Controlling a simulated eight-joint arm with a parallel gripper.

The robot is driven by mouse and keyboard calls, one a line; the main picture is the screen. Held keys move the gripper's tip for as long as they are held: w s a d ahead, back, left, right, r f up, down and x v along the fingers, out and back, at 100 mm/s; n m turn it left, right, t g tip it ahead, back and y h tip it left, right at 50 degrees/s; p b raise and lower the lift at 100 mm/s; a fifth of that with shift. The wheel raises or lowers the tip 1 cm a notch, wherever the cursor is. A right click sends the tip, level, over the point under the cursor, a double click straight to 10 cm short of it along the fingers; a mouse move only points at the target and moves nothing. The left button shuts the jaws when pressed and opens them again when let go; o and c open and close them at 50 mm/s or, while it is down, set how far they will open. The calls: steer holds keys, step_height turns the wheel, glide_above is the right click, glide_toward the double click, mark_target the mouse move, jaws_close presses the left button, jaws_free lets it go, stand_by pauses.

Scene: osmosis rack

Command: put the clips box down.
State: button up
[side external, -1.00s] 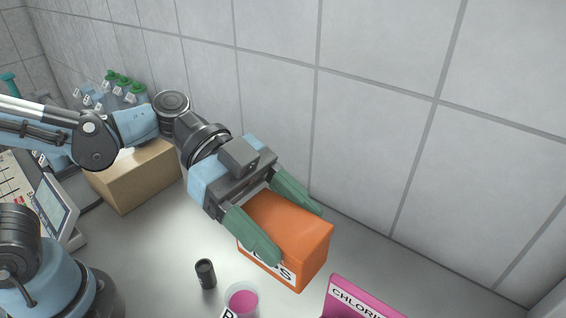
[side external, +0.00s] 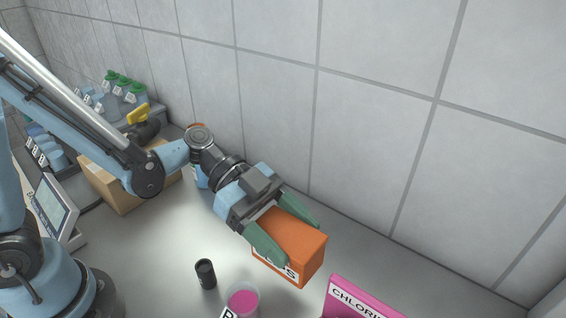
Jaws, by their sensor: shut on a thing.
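The orange clips box (side external: 306,262) has a white label on its front left side, where only the end of the lettering shows. My gripper (side external: 301,243) is shut on it, with one green finger along each side, and reaches in from the upper left. The box sits right of the middle of the picture, over the grey bench near the tiled wall. Its underside is hidden, so I cannot tell whether it touches the bench.
A small black cylinder (side external: 206,273) and a cup of pink liquid (side external: 243,301) stand to the front left. A pink box marked CHLORI (side external: 360,303) is at the front right. A cardboard box (side external: 108,184) and green-capped bottles (side external: 124,86) are at the back left. Bench beside the wall looks clear.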

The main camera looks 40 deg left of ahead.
steer(key=w+a+f, duration=0.1)
steer(key=w, duration=0.1)
steer(key=w+a+f, duration=0.2)
steer(key=w+f, duration=0.1)
steer(key=shift+w+a, duration=0.1)
steer(key=shift+w, duration=0.2)
steer(key=shift+f, duration=1.95)
steer(key=o, duration=1.2)
steer(key=s+a+r+n+t+y, duration=0.1)
steer(key=a+r+n+t+y, duration=0.1)
steer(key=a+n, duration=0.4)
steer(key=s+a+r+n+t+y, duration=0.2)
steer(key=a+r+n+y, duration=0.2)
steer(key=a+n+y, duration=0.2)
steer(key=s+a+r+n+t+y, duration=0.1)
steer(key=a+r+n+t+y, duration=0.2)
steer(key=a+r+n+y, duration=0.1)
steer(key=shift+s+a+n+y, duration=0.2)
steer(key=shift+a+n+y, duration=0.25)
steer(key=shift+a, duration=0.3)
steer(key=shift+s+a+n+y, duration=0.25)
steer(key=shift+a+n, duration=0.3)
steer(key=shift+a, duration=0.2)
